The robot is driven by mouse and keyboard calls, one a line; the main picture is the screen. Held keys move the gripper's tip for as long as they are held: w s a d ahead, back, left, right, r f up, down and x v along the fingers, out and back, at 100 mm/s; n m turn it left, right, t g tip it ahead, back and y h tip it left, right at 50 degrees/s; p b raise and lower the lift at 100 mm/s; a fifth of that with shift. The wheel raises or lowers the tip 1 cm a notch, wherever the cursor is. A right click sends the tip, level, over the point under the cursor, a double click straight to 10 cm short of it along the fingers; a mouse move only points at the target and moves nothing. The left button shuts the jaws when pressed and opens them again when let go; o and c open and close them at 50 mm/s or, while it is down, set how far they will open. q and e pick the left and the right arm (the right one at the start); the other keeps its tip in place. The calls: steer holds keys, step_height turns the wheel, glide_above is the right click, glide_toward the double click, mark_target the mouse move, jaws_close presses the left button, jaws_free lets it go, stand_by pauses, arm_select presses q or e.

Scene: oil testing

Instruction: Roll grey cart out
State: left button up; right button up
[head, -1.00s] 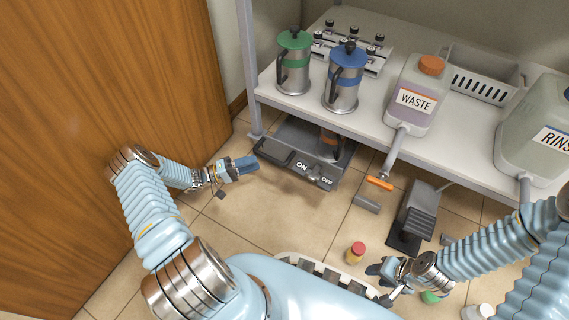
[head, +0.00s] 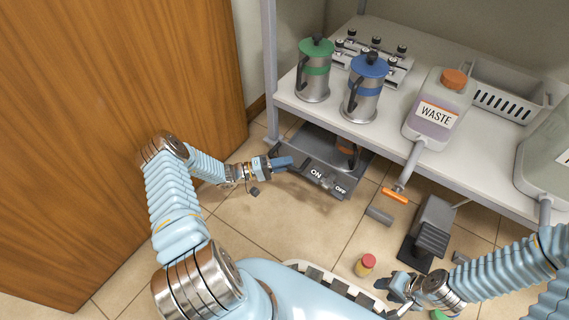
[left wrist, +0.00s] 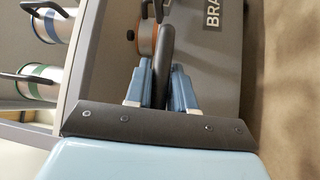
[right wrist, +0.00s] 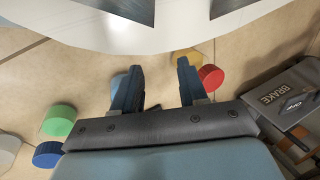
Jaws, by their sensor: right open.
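The grey cart (head: 318,152) stands low on the floor, partly under the shelf table. Its front panel reads "ON" and "OFF"; the left wrist view shows its grey top marked "BRA…" (left wrist: 215,50). My left gripper (head: 284,162) is at the cart's near left corner. In the left wrist view, its blue fingers (left wrist: 162,80) lie close on both sides of the cart's dark handle (left wrist: 163,55), with almost no gap. My right gripper (head: 393,288) is open and empty, low over the floor; its spread fingers (right wrist: 158,85) show in the right wrist view.
A wooden door (head: 110,110) is left.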

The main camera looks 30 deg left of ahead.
arm_select(q)
jaws_close()
steer(key=shift+s, duration=0.15)
